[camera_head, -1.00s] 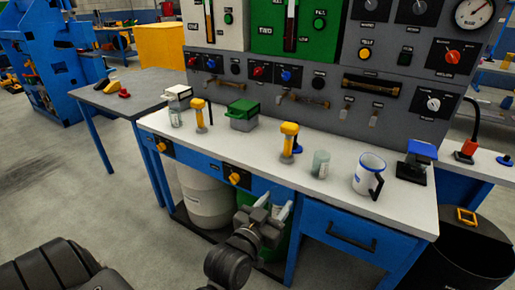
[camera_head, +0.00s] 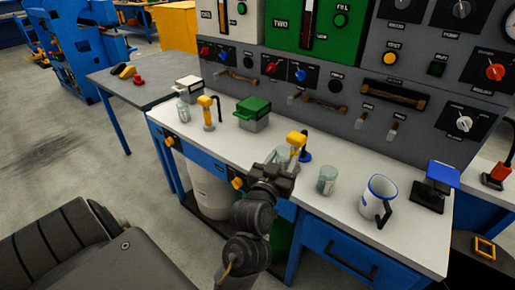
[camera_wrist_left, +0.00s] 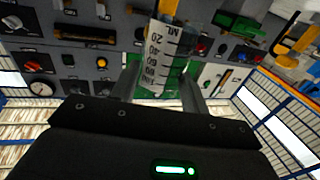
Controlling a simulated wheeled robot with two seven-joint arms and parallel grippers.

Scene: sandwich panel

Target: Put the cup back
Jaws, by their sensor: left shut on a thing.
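My left gripper (camera_head: 285,162) is over the front part of the white bench top, in front of the right yellow-topped dispenser. It is shut on a clear graduated cup (camera_wrist_left: 158,62). In the left wrist view the cup stands between the two fingers, with black scale marks on its wall and green showing at its lower part. In the head view the held cup (camera_head: 284,153) is small and partly hidden by the gripper. I cannot tell whether its base touches the bench. My right gripper is not in view.
The white bench top (camera_head: 345,213) also carries another clear cup (camera_head: 327,180), a white mug with a blue rim (camera_head: 378,197), a green-lidded box (camera_head: 252,113), the right dispenser (camera_head: 297,142), a left dispenser (camera_head: 208,112) and a clear container (camera_head: 184,111). The control panel (camera_head: 345,120) rises behind.

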